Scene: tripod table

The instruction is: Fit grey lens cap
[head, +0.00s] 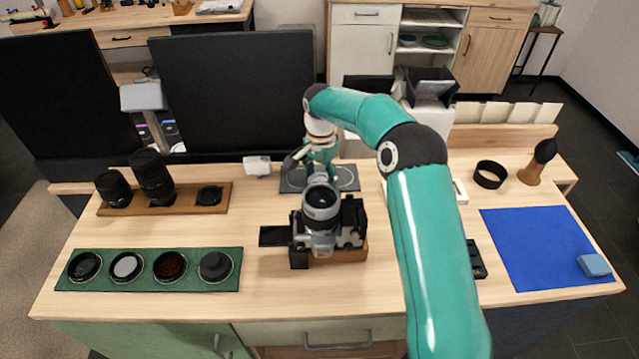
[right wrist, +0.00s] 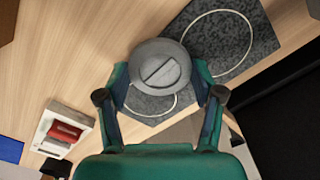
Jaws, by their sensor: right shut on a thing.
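My right gripper (head: 318,168) is low over the dark speckled pad (head: 347,184), behind the camera. In the right wrist view my right gripper (right wrist: 160,86) is shut on the grey lens cap (right wrist: 160,66), a round cap with a bar across its face. The cap overlaps one of the two ring outlines on the pad (right wrist: 223,45); I cannot tell whether it touches the pad. In the head view the cap is not clearly visible. The camera (head: 322,239) stands on a wooden block, its lens (head: 321,203) pointing up. My left gripper is not in view.
A green mat (head: 150,284) with several round discs lies front left. A wooden tray (head: 140,211) holds black lenses behind it. A blue cloth (head: 540,245) with a light blue block (head: 593,265) lies right. A black ring (head: 490,174) stands back right. Dark screens (head: 235,92) edge the back.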

